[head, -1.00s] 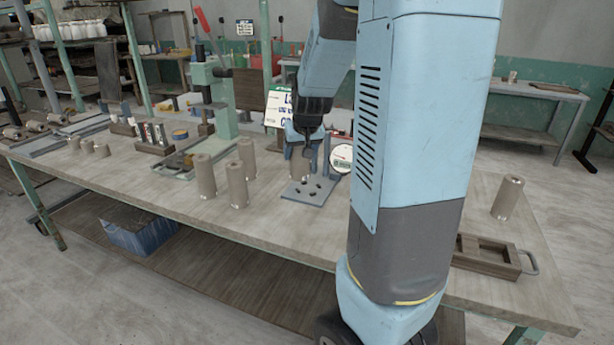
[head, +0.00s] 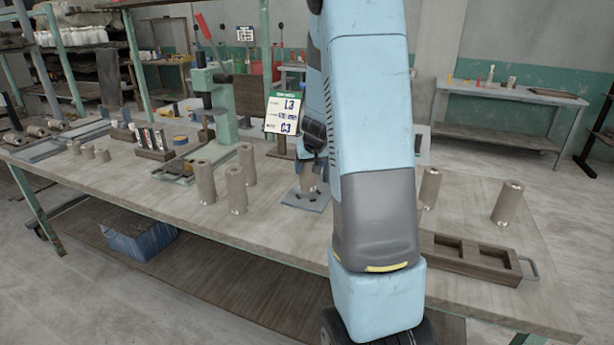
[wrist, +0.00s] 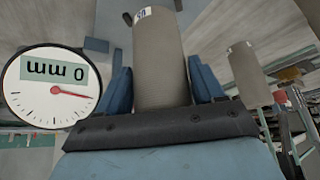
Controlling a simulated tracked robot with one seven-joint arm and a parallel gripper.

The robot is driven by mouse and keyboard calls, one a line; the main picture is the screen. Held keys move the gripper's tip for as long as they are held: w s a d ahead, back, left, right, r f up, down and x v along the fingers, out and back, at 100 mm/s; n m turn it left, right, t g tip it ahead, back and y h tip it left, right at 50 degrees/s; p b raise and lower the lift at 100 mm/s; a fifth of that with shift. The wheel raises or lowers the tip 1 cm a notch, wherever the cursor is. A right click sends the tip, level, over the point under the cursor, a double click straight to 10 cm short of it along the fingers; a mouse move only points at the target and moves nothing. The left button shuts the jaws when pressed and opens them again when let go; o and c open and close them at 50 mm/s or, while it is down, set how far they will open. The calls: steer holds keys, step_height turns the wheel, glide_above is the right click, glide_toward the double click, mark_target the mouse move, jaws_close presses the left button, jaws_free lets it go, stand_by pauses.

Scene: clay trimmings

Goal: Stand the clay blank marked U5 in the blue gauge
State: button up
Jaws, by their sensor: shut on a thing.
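My gripper (wrist: 163,88) is shut on a grey-brown clay cylinder (wrist: 160,58), with one blue finger on each side of it. A small white label near its far end seems to read U5, seen upside down. In the head view this blank (head: 308,178) is upright at the blue gauge, over its blue-grey base plate (head: 303,203). I cannot tell whether its lower end touches the plate. A round dial (wrist: 52,88) stands beside the blank in the wrist view; its display reads 0 mm, upside down. My arm hides part of the gauge in the head view.
Several other clay blanks (head: 236,188) stand on the bench left of the gauge. Two more (head: 507,203) stand at the right, behind a dark wooden tray (head: 465,262). A green press (head: 222,110) and a sign (head: 284,114) stand behind. The front bench strip is clear.

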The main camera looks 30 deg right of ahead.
mark_target(309, 174)
steer(key=shift+w+d+f, duration=0.15)
steer(key=shift+d+f, duration=0.05)
steer(key=shift+f, duration=1.6)
steer(key=o, duration=1.5)
